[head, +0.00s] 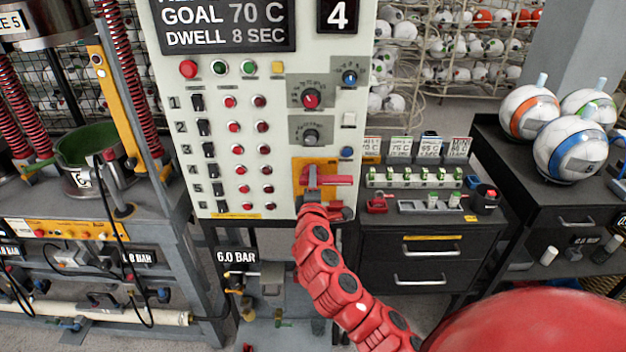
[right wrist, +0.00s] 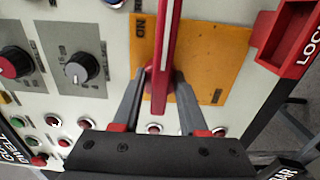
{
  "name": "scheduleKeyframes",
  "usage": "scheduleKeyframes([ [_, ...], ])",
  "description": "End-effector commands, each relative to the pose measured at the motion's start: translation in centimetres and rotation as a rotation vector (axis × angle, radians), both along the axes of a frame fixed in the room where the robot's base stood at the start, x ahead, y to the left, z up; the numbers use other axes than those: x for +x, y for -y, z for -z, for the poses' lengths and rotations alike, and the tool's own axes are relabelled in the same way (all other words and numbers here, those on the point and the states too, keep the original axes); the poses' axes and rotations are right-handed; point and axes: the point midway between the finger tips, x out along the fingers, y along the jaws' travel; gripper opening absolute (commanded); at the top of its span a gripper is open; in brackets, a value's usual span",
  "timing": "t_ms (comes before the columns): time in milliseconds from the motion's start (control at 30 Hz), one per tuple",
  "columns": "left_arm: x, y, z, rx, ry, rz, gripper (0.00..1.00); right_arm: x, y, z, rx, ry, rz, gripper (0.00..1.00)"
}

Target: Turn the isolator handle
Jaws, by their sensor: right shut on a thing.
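The isolator handle (head: 330,181) is a red bar on an orange plate low on the right of the white control panel. It lies about level in the head view, pointing right. In the right wrist view the handle (right wrist: 164,45) runs up the middle, with an ON mark on the orange plate (right wrist: 206,50) beside it. My right gripper (head: 311,190) is shut on the handle near its pivot end. In the right wrist view the fingers of my right gripper (right wrist: 163,78) are on both sides of it. The grip is partly hidden in the head view. My left gripper is out of view.
The control panel (head: 225,120) carries knobs, switches and several lamps around the handle. A red box marked LOCK (right wrist: 290,40) is close by. A dark drawer cabinet (head: 420,250) stands right of the panel. A press (head: 130,110) stands at left.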

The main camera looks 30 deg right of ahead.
Motion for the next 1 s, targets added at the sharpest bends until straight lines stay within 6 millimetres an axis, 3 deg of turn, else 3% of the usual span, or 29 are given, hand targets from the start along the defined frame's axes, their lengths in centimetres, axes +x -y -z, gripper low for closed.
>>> scheduleKeyframes([
  [367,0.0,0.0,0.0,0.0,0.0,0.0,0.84,0.0,0.0,0.1,-0.007,-0.007,0.0,0.0],
  [400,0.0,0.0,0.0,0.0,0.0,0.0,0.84,0.0,0.0,0.1,-0.007,-0.007,0.0,0.44],
  [467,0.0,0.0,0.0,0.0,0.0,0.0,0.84,0.0,0.0,0.1,-0.007,-0.007,0.0,0.53],
  [767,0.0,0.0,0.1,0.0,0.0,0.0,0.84,-0.2,-0.1,0.1,-0.007,-0.004,0.0,0.53],
  [1000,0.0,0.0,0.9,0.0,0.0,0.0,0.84,-2.2,-1.3,0.2,-0.009,-0.002,-0.001,0.53],
])
